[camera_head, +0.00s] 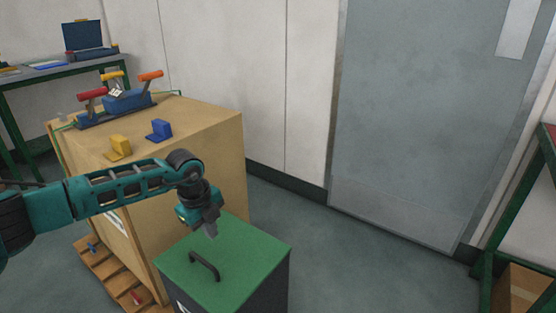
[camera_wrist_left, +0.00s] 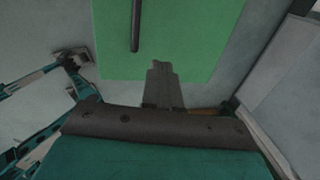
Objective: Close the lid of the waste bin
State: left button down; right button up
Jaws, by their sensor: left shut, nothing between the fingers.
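The waste bin (camera_head: 270,290) is a dark box low in the middle of the head view. Its green lid (camera_head: 250,257) lies flat over the top, with a dark bar handle (camera_head: 205,266) on its left part. The lid (camera_wrist_left: 205,40) and handle (camera_wrist_left: 136,25) also show in the left wrist view. My left gripper (camera_head: 211,231) is shut and empty, pointing down over the back part of the lid. I cannot tell whether the fingertips touch the lid. My right gripper is not in view.
A wooden crate (camera_head: 205,135) stands left of and behind the bin, with tools and coloured blocks on top. A pallet (camera_head: 110,273) lies at its foot. A grey door (camera_head: 425,110) is behind. A green-framed shelf (camera_head: 510,215) stands right. Floor (camera_head: 380,270) right of the bin is clear.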

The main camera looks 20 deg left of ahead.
pick_arm(q)
jog(key=s+f, duration=0.1)
jog(key=f, duration=0.1)
jog(key=s+a+f, duration=0.1)
jog(key=s+f, duration=0.1)
jog(key=f, duration=0.1)
jog(key=s+f, duration=0.1)
jog(key=f, duration=0.2)
jog(key=shift+s+a+f+b, duration=0.1)
jog(key=shift+s+a+b, duration=0.05)
jog(key=shift+s+b, duration=0.2)
jog(key=shift+s+a+f, duration=0.1)
jog(key=shift+s+f, duration=0.1)
jog(key=shift+f, duration=0.75)
jog(key=shift+r, duration=0.1)
